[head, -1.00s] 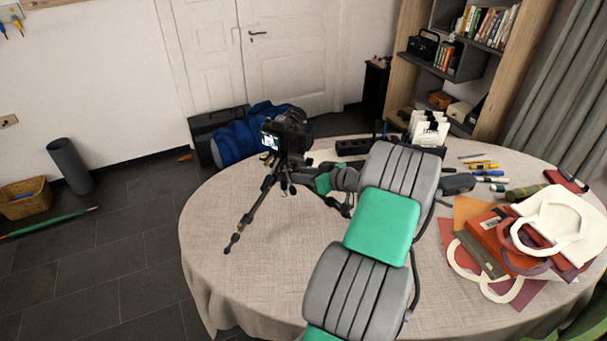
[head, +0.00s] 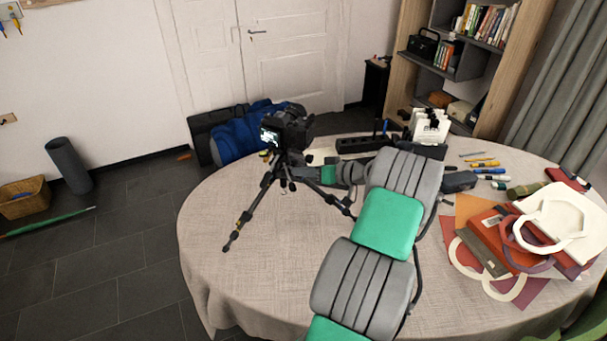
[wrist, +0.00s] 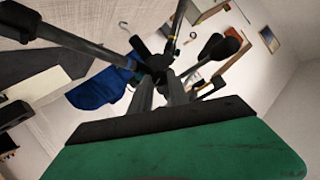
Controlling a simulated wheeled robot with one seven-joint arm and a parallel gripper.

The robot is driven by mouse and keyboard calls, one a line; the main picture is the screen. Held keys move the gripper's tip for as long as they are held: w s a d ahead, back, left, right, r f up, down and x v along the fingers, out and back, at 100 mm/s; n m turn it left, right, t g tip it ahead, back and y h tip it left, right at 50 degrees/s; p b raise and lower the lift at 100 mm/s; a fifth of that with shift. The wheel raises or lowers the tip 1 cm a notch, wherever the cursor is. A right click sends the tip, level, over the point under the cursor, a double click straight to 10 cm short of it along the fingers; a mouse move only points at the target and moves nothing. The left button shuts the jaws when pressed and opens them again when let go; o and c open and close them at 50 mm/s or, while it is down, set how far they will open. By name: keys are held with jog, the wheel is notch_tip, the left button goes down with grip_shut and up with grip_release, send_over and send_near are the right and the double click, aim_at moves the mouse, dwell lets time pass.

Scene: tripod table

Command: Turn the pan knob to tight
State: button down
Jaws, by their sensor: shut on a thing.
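A black camera (head: 288,130) sits on a black tripod (head: 252,205) that stands on the round table. My gripper (head: 292,172) reaches the tripod from the right, just below the camera. In the wrist view my gripper's two fingers (wrist: 160,88) are shut on a small dark part at the tripod's hub, which I take to be the pan knob (wrist: 157,64). The fingers cover much of it, and its marks cannot be read. In the head view the knob is hidden. A dark handle (wrist: 222,46) sticks out to the right of the fingers in the wrist view.
The round table (head: 235,285) has a pale cloth, clear at the front left. Bags (head: 560,225) and folders lie at the right, with pens (head: 482,164) behind them. A black tray (head: 360,144) and a white card holder (head: 430,127) stand at the back. A blue bag (head: 235,140) is beyond the table.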

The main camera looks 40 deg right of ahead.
dwell(0.3)
jog(key=c, duration=1.5)
grip_release()
jog(key=shift+s+d, duration=0.1)
jog(key=b+v, duration=0.1)
jog(key=v, duration=0.6)
jog(key=shift+s+d+r+b, duration=0.15)
jog(key=shift+s+b, duration=0.1)
jog(key=shift+b, duration=0.05)
